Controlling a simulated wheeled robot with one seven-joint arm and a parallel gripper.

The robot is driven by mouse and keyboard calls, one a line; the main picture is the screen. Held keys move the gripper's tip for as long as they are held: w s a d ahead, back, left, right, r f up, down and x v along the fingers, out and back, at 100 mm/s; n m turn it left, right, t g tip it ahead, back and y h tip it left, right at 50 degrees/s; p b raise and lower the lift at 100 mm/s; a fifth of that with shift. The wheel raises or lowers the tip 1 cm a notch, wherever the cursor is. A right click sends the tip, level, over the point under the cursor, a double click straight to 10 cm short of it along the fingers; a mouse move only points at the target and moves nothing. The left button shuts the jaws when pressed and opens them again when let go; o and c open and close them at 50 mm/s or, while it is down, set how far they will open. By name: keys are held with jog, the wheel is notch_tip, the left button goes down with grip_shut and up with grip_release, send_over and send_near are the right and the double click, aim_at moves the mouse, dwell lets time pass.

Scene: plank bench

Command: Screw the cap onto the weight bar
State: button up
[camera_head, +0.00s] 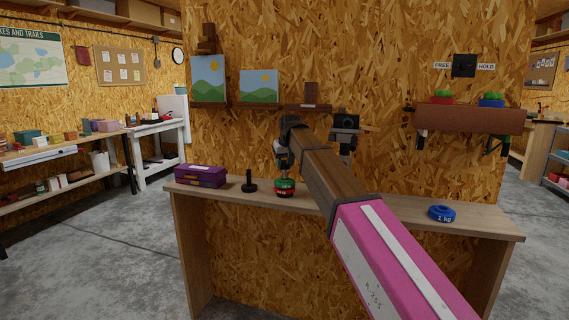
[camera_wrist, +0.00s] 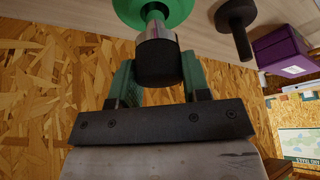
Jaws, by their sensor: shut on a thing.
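My gripper (camera_wrist: 157,88) points down over the weight bar, with green fingers on either side of a dark cap (camera_wrist: 158,65). It is shut on the cap. A silver part (camera_wrist: 157,26) of the weight bar shows directly against the cap, with a green disc (camera_wrist: 178,8) beyond it. I cannot tell how far the cap is threaded. In the head view, the bar's green and red weights (camera_head: 285,186) stand upright on the bench, below my gripper (camera_head: 283,166); the cap is too small to make out there.
A black post on a round base (camera_head: 249,184) stands left of the weights, beside a purple box (camera_head: 200,176). A blue 1 kg weight (camera_head: 441,213) lies at the right of the bench (camera_head: 480,226). A brown wall shelf (camera_head: 470,119) carries more coloured weights.

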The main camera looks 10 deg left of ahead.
jog(key=o, duration=1.1)
